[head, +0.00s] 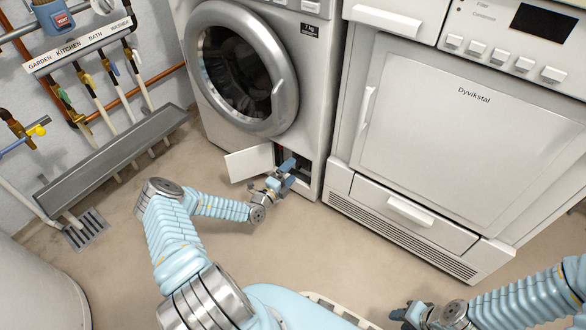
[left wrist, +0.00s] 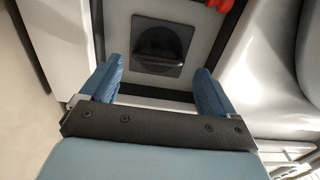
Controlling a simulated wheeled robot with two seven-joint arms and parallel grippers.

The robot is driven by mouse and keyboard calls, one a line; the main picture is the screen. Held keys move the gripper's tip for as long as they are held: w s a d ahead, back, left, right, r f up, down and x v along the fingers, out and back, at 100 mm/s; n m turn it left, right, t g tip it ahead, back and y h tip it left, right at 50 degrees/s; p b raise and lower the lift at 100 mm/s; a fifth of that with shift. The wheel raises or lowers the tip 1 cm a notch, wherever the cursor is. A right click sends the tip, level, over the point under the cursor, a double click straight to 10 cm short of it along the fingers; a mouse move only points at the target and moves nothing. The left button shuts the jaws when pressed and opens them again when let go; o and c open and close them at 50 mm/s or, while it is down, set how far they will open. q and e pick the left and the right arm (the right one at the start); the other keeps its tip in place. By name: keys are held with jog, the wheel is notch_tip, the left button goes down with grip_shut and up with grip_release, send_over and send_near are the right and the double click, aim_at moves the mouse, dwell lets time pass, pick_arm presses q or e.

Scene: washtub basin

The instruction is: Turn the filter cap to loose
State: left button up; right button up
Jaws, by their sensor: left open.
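The filter cap (left wrist: 161,47) is a round dark cap with a raised grip bar on a dark square plate, inside the recess at the bottom of the washing machine (head: 243,75). In the left wrist view it lies ahead, between my open fingers and apart from them. My left gripper (head: 288,170) is open and empty at the recess opening; it also shows in the left wrist view (left wrist: 158,90). The gripper hides the cap in the head view. The white filter flap (head: 249,163) stands open to the left. My right gripper (head: 405,315) is at the bottom edge, its fingers unclear.
A red part (left wrist: 221,4) sits near the cap, at the recess's upper right. A dryer (head: 440,115) stands close on the right. A grey trough (head: 115,152) and valve pipes line the left wall, with a floor drain (head: 86,229) below. The floor before the machine is clear.

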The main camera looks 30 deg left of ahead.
pick_arm(q)
jog(key=s+p, duration=0.1)
jog(key=s, duration=1)
jog(key=shift+s+a, duration=0.15)
jog(key=shift+a, duration=0.25)
